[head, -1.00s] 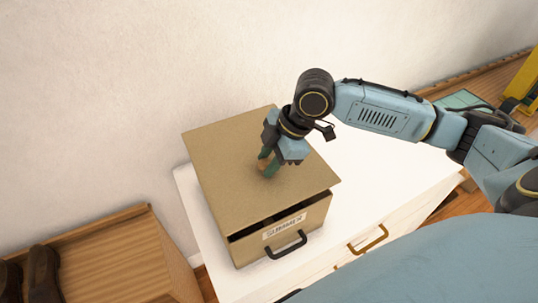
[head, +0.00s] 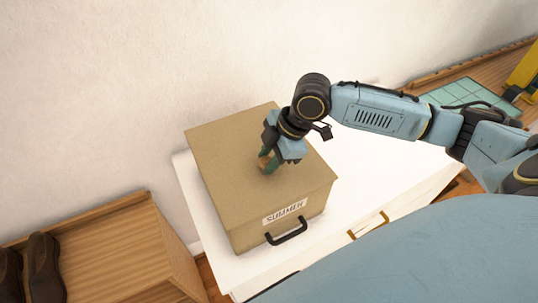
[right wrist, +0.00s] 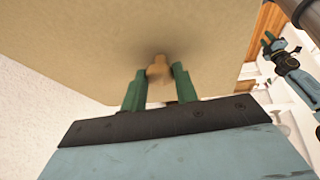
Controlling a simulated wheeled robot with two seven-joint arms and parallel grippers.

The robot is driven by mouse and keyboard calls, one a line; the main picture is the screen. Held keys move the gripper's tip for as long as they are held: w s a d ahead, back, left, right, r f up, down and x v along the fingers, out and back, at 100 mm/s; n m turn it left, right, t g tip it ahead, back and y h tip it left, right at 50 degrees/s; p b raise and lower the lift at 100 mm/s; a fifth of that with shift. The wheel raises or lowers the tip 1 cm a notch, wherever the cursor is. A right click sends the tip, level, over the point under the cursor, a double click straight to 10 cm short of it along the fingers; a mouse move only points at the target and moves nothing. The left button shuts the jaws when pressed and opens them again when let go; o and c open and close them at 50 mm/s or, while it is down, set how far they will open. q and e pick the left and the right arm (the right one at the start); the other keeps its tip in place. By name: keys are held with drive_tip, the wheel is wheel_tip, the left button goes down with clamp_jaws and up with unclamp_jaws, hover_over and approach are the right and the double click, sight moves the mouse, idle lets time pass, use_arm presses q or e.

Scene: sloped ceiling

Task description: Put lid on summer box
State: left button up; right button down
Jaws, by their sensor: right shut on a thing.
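The brown box (head: 247,238) with a "SUMMER" label and a dark handle on its front stands on the white drawer unit. Its flat brown lid (head: 225,150) lies over the top, with its front edge down at the box's front wall and no dark gap showing there. My right gripper (head: 267,164) is shut on the lid's small wooden knob (right wrist: 158,68), green fingers on both sides of it. The lid (right wrist: 90,40) fills much of the right wrist view. My left gripper (right wrist: 270,41) shows only there, at the upper right, its fingers apart and empty.
The white drawer unit (head: 355,170) has clear top to the right of the box. A wooden shelf (head: 110,250) with dark shoes (head: 43,268) stands at the lower left. The wall (head: 120,80) is close behind the box. A green gridded mat (head: 465,95) lies at the upper right.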

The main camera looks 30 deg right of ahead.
idle(0.3)
drive_tip(key=c, duration=1)
unclamp_jaws()
drive_tip(key=shift+r, duration=0.1)
drive_tip(key=b+v, duration=0.1)
drive_tip(key=v, duration=1.2)
drive_tip(key=shift+s+r, duration=0.1)
drive_tip(key=shift+s, duration=0.05)
